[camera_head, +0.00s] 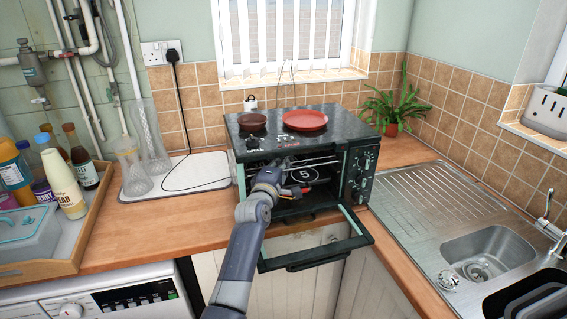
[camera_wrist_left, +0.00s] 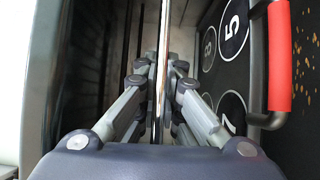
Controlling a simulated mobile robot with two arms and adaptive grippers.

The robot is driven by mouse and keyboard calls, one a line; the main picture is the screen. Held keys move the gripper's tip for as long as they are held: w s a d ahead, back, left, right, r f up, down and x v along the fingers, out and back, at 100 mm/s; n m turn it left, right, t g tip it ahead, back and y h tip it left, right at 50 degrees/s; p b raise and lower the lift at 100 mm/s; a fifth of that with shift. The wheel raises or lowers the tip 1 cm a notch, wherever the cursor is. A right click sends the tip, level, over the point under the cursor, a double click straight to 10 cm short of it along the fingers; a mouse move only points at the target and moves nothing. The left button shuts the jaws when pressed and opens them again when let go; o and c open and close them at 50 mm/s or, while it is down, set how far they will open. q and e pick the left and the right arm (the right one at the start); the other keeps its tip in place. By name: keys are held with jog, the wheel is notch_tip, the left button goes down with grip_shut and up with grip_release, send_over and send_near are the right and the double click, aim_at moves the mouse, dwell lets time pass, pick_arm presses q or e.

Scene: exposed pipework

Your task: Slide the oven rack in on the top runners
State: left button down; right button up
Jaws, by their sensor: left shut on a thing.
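The oven (camera_head: 352,185) stands on the wooden counter with its door (camera_head: 315,250) folded down in front. The oven rack (camera_head: 318,161) shows in the head view as thin pale rods in the upper part of the opening. My left gripper (camera_head: 270,176) is at the left part of the opening. In the left wrist view my left gripper (camera_wrist_left: 158,98) is shut on a thin edge of the rack (camera_wrist_left: 160,45), seen end-on between the fingers. The arm hides part of the opening, and I cannot tell whether the rack lies on the top runners. My right gripper is not in view.
A red plate (camera_head: 305,120) and a dark bowl (camera_head: 251,121) sit on the oven top. Inside is a dark panel with a circled 5 (camera_head: 305,174). A red-gripped bar (camera_wrist_left: 279,55) is right in the wrist view. A plant (camera_head: 391,110) and sink (camera_head: 485,252) are right.

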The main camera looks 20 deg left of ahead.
pick_arm(q)
jog(key=shift+w+a, duration=0.3)
jog(key=shift+w, duration=0.15)
jog(key=shift+r, duration=0.1)
jog(key=c, duration=1.7)
grip_release()
jog(key=shift+s, duration=0.1)
